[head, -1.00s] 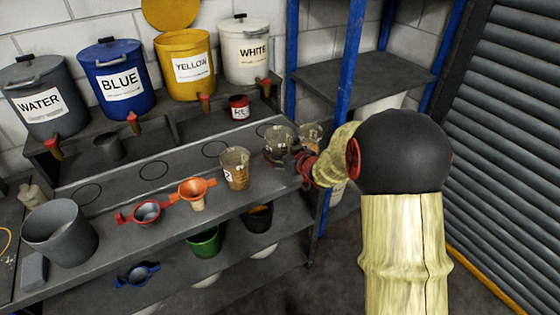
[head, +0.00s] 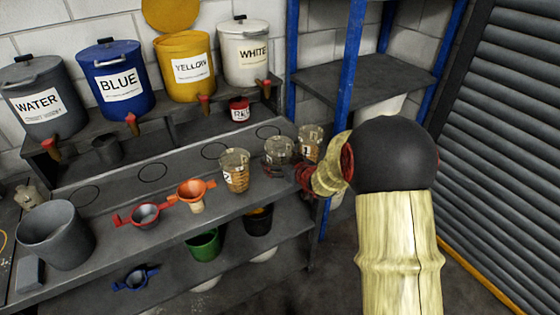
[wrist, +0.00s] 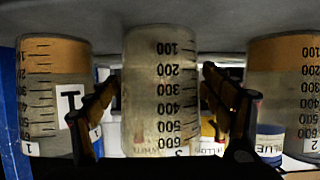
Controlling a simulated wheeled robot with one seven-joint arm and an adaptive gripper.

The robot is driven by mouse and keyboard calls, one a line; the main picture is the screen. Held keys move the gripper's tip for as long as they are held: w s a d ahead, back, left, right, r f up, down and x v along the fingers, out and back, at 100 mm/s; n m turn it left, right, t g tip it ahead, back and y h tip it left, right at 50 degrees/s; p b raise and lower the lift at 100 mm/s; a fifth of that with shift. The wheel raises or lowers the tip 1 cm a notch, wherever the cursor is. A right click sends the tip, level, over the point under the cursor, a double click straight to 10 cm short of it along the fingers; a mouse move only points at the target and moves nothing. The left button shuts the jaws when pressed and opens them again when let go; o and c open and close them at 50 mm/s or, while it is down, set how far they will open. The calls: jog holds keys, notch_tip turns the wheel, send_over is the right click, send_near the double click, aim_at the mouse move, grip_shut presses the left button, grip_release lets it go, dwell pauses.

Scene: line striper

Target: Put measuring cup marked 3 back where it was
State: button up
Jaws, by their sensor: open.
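The clear measuring cup marked 3 (wrist: 160,95) is in the middle of the wrist view, upside down there, with its base on the grey shelf surface. In the head view cup 3 (head: 278,152) stands upright between the cup marked 2 (head: 235,172) and the cup marked 1 (head: 310,145). Cups 1 (wrist: 55,95) and 2 (wrist: 285,95) hold orange-brown contents; cup 3 looks empty. My gripper (head: 303,178) is open just in front of cup 3. In the wrist view its fingers (wrist: 160,85) are spread either side of cup 3, with gaps visible.
Ring outlines (head: 268,132) mark the shelf behind the cups. Orange (head: 196,188) and red-handled (head: 145,213) funnels sit left of cup 2. A blue rack post (head: 347,95) stands close to the right of cup 1. Paint buckets (head: 120,80) line the back.

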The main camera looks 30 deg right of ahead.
dwell(0.3)
jog(key=shift+s+r, duration=0.1)
jog(key=shift+r, duration=0.15)
jog(key=p+v, duration=0.4)
jog(key=v, duration=0.7)
jog(key=s+a+r+m+g+h, duration=0.1)
jog(key=s+a+r+g+h, duration=0.1)
jog(key=s+a+r, duration=0.3)
jog(key=s+a+r+g+h, duration=0.1)
jog(key=s+r+g, duration=0.1)
jog(key=s+r, duration=0.3)
jog(key=s+a+r+g+y, duration=0.3)
jog(key=s+a, duration=1)
jog(key=s, duration=0.4)
jog(key=shift+s+a+r+n+g, duration=0.15)
jog(key=shift+s+a+n+g, duration=0.05)
jog(key=shift+s+n+g, duration=0.2)
jog(key=shift+c, duration=0.3)
